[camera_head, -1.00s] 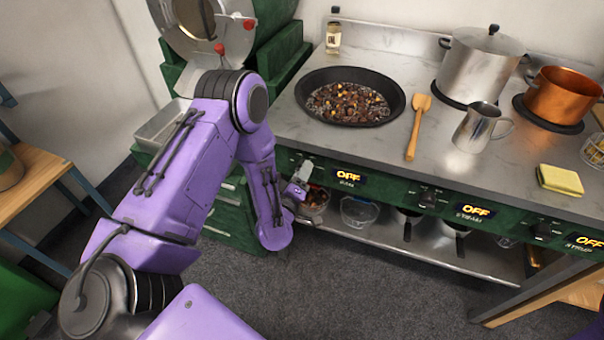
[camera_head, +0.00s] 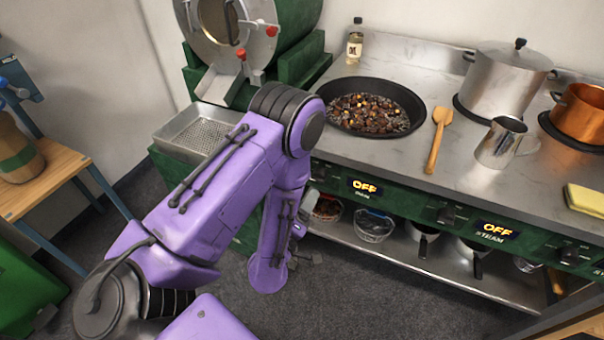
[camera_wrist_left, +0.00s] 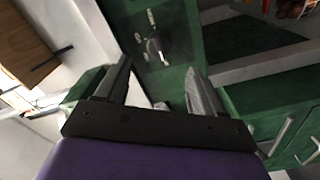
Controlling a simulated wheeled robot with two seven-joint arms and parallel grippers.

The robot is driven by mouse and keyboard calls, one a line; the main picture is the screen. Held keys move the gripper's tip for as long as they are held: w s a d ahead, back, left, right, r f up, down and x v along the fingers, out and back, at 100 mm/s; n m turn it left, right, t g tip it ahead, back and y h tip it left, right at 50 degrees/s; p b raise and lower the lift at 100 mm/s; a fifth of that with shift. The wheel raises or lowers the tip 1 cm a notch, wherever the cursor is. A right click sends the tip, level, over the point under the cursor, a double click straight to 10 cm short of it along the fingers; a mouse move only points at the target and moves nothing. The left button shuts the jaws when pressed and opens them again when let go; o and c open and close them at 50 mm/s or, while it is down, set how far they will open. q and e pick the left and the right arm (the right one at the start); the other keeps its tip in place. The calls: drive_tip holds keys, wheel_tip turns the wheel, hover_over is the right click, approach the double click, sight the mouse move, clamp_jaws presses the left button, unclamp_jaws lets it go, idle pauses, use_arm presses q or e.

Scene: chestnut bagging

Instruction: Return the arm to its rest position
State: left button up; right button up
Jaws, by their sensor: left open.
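My left arm (camera_head: 205,200) is purple and comes in from the lower left, bent at the elbow in front of the counter's left end. Its forearm (camera_head: 275,235) hangs down before the green counter front. My left gripper (camera_head: 305,250) is mostly hidden behind the forearm in the head view. In the left wrist view its two fingers (camera_wrist_left: 155,95) stand wide apart with nothing between them. Green panels and drawer handles lie beyond the fingers. My right gripper does not show.
A black pan of chestnuts (camera_head: 345,131) sits on the grey counter (camera_head: 400,165), with a wooden spoon (camera_head: 437,140) beside it. A metal jug (camera_head: 499,143) and pots stand right. Bowls sit on the lower shelf (camera_head: 400,255). A perforated tray (camera_head: 195,137) is left. The floor is clear.

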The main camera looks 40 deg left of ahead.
use_arm(q)
drive_tip(key=shift+v, duration=1.15)
drive_tip(key=s+d+f+m+g+h, duration=0.1)
drive_tip(key=s+f+m+g, duration=0.25)
drive_tip(key=f, duration=0.25)
drive_tip(key=s+f+m+g+h, duration=0.1)
drive_tip(key=s+f+m+g, duration=0.1)
drive_tip(key=f+m+g, duration=0.3)
drive_tip(key=s+a+f+g, duration=0.1)
drive_tip(key=s+f+g, duration=0.1)
drive_tip(key=s+f, duration=0.2)
drive_tip(key=s+a+f+g+y, duration=0.1)
drive_tip(key=s+f+g, duration=0.2)
drive_tip(key=s, duration=0.7)
drive_tip(key=shift+s+f+g, duration=0.2)
drive_tip(key=shift+f+g, duration=0.15)
drive_tip(key=shift+f, duration=0.45)
